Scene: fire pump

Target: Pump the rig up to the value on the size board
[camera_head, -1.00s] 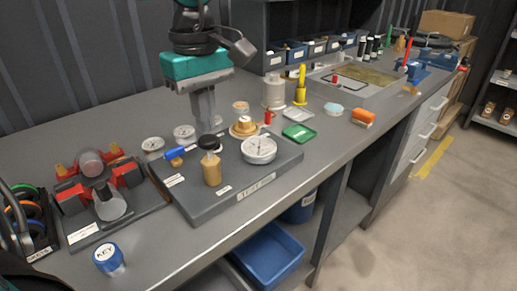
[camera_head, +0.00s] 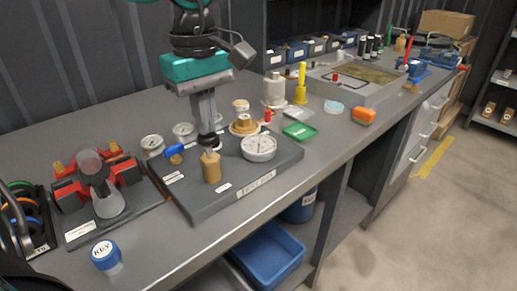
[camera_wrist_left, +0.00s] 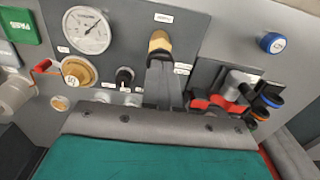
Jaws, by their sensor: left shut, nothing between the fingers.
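The pump rig's dark base plate (camera_head: 240,200) stands on the bench with a tan upright cylinder (camera_head: 211,170) near its front. A black knob (camera_head: 209,142) tops the cylinder. My left gripper (camera_head: 207,132) is shut and empty, pointing down at the knob; its tips look to meet the knob, but contact is unclear. In the left wrist view the shut fingers (camera_wrist_left: 162,72) hide the knob, and the brass-coloured cylinder (camera_wrist_left: 158,42) shows beyond them. I cannot pick out a size board. My right gripper is not in view.
A red-and-black fixture (camera_head: 98,180) stands farther left, with a blue KEY cup (camera_head: 106,255) in front. The bench's front strip is mostly clear.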

